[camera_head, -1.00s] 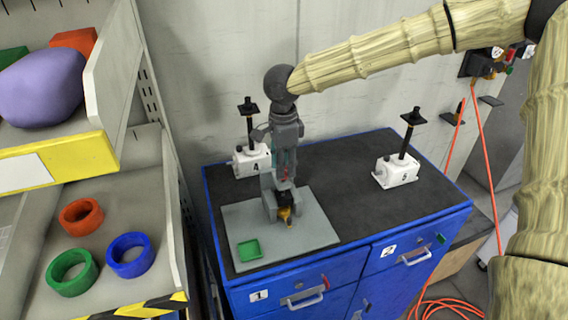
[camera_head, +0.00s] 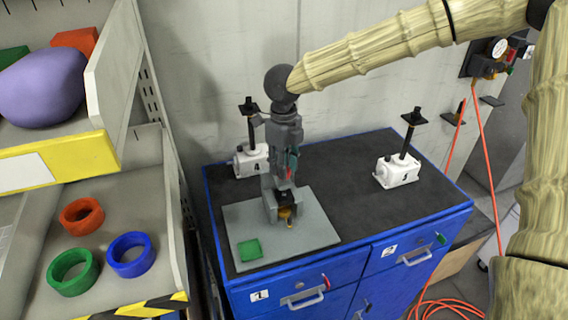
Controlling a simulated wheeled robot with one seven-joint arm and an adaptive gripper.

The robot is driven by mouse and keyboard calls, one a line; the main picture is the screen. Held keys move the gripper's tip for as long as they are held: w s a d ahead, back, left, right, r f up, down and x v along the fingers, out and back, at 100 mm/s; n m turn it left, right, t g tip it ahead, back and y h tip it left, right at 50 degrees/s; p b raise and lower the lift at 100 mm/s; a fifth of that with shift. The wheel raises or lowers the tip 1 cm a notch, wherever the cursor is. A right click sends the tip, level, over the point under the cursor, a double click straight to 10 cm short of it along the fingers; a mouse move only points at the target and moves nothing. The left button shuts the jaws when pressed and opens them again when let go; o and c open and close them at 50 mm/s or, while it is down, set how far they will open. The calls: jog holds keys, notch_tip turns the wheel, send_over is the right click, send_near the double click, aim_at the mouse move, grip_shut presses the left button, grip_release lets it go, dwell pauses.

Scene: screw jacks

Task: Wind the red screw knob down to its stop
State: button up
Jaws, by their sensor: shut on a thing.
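My gripper (camera_head: 285,207) points down over the grey plate (camera_head: 315,232) on the cabinet top. Its fingers are shut around the top of a small device on the plate. The red screw knob is mostly hidden between the fingers, so its height cannot be told. An orange-brass part (camera_head: 286,213) of the device shows just below the fingers. A green square (camera_head: 249,250) lies at the plate's front left corner.
White screw jacks with black posts stand behind at the left (camera_head: 250,160) and at the right (camera_head: 398,171) on the blue cabinet (camera_head: 330,262). A shelf (camera_head: 120,190) with coloured rings stands close on the left. The dark top between plate and right jack is clear.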

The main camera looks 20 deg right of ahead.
jog(key=m, duration=0.5)
jog(key=shift+w+r+m, duration=0.15)
jog(key=shift+r+m, duration=0.05)
jog(key=shift+m, duration=0.1)
jog(key=m, duration=0.4)
jog(key=shift+m+b, duration=0.3)
jog(key=shift+b, duration=0.05)
jog(key=m+b, duration=0.1)
jog(key=m, duration=0.4)
jog(key=shift+f, duration=0.1)
jog(key=m+b, duration=0.1)
jog(key=m, duration=0.2)
jog(key=shift+m+b, duration=0.35)
jog(key=shift+m, duration=0.15)
jog(key=shift+c, duration=0.8)
jog(key=shift+o, duration=0.2)
jog(key=shift+m, duration=0.3)
jog(key=o, duration=1.1)
jog(key=shift+o, duration=0.2)
